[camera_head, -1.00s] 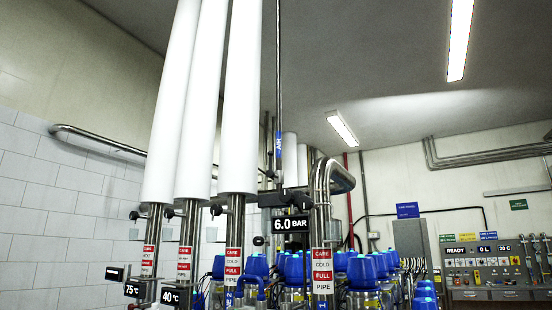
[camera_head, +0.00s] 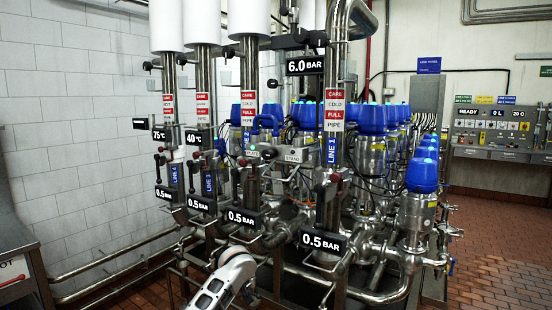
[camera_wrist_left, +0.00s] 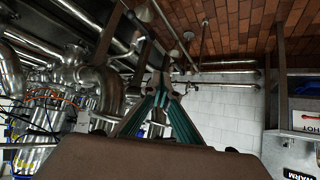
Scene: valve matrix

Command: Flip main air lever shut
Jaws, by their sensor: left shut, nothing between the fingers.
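The 6.0 BAR display (camera_head: 305,66) hangs at upper centre in the head view, beside a dark valve fitting (camera_head: 290,41) on the pipework. I cannot tell for sure which small handle here is the main air lever. My left gripper (camera_wrist_left: 162,78) shows in the left wrist view with its teal-padded fingers brought together and nothing between them. It points past pipes toward the tiled wall and brick floor, with no lever visible at its tips. In the head view a white and grey arm link of mine (camera_head: 226,279) is low at centre, below the pipes. My right gripper is not visible.
Steel pipes with several 0.5 BAR displays (camera_head: 322,242) crowd the centre. Blue-capped valves (camera_head: 422,172) stand to the right. A control panel (camera_head: 497,128) is on the far right wall. Brick floor (camera_head: 492,275) is open at right.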

